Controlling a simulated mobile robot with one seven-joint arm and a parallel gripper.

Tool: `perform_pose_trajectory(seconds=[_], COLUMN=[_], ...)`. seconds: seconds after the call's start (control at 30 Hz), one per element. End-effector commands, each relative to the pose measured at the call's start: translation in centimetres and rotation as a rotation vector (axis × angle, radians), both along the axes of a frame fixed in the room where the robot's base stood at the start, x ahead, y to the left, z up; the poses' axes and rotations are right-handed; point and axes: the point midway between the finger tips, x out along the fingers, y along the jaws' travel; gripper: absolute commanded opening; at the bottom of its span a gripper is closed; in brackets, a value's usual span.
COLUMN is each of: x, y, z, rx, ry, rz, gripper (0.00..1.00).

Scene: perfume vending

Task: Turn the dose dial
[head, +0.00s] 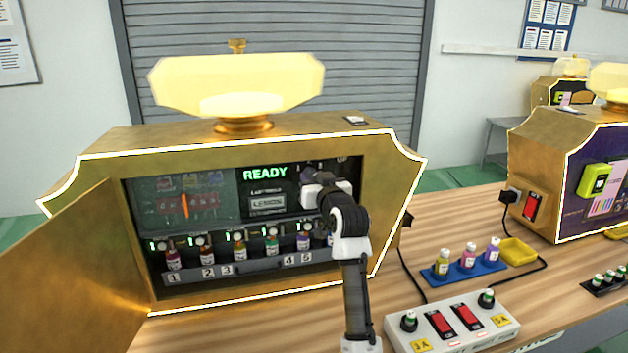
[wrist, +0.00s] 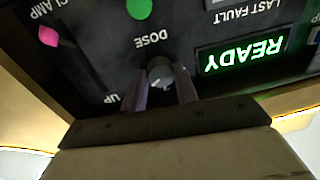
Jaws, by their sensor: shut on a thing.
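The dose dial (wrist: 160,71) is a small grey round knob beside the upside-down label DOSE in the wrist view. My gripper (wrist: 161,85) has one finger on each side of it and is shut on it. In the head view my gripper (head: 318,187) reaches into the open gold vending machine (head: 393,183), at the right of its dark control panel. There the arm and gripper hide the dial. The panel's green display (head: 265,173) reads READY.
The machine's gold door (head: 75,265) stands open at the left. Several small bottles stand in a numbered rack (head: 237,270) below the panel. A white switch box (head: 452,325) and a blue bottle tray (head: 465,270) are on the table at the right.

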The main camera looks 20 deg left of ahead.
Motion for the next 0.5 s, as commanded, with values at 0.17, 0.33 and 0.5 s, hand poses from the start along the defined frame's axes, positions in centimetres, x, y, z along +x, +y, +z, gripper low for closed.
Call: perform_pose_trajectory(seconds=[0.17,0.33,0.5], x=[0.01,0.00,0.03], y=[-0.06,-0.03,-0.09], z=[-0.07,-0.21,-0.22], rx=[-0.031,-0.108,-0.222], ry=[-0.022,-0.072,-0.149], rz=[-0.001,0.000,-0.001], gripper=[0.07,0.07,0.07])
